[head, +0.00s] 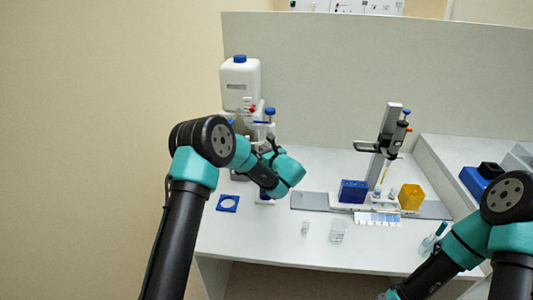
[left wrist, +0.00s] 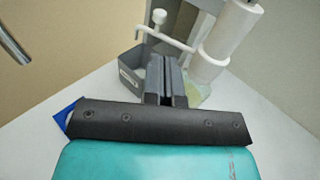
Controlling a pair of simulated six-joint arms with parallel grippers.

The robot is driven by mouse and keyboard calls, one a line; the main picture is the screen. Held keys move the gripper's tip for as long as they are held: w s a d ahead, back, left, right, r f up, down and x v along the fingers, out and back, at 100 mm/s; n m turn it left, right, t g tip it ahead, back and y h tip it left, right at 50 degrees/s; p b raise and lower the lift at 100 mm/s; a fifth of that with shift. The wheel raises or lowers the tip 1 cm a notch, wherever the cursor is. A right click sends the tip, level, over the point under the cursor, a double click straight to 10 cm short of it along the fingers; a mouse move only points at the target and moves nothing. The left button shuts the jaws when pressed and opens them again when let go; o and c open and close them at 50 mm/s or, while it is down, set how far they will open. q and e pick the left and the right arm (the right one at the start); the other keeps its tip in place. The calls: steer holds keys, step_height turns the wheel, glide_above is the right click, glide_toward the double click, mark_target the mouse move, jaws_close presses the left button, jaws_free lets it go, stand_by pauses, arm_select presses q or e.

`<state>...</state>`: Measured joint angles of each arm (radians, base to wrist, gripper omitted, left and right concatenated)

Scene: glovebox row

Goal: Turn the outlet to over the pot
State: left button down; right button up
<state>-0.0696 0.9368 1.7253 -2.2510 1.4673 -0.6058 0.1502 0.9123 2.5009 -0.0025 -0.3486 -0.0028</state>
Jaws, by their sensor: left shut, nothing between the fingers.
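A white outlet arm (left wrist: 178,36) with a round knob at its end sticks out sideways from a thick white upright cylinder (left wrist: 222,45) in the left wrist view. My left gripper (left wrist: 166,62) is shut and empty, with its fingertips just below the outlet arm in that picture; I cannot tell if they touch it. In the head view my left gripper (head: 268,145) is small and dark in front of the dispenser stand. A pale greenish thing, perhaps the pot (left wrist: 198,92), shows partly behind the fingers.
A white bottle with a blue cap (head: 240,82) stands at the back left. A blue square with a round opening (head: 228,203) lies left of my wrist. A pipette stand (head: 388,135), blue rack (head: 353,191) and yellow box (head: 411,196) stand right. Small clear containers (head: 337,232) sit in front.

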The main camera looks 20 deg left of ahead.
arm_select(q)
steer(key=x, duration=0.9)
steer(key=shift+w+a, duration=0.25)
steer(key=shift+w+a, duration=0.65)
steer(key=shift+w, duration=0.3)
steer(key=shift+s+d, duration=0.1)
steer(key=s+d, duration=0.8)
steer(key=s, duration=0.3)
steer(key=shift+r, duration=0.5)
steer(key=shift+s, duration=0.15)
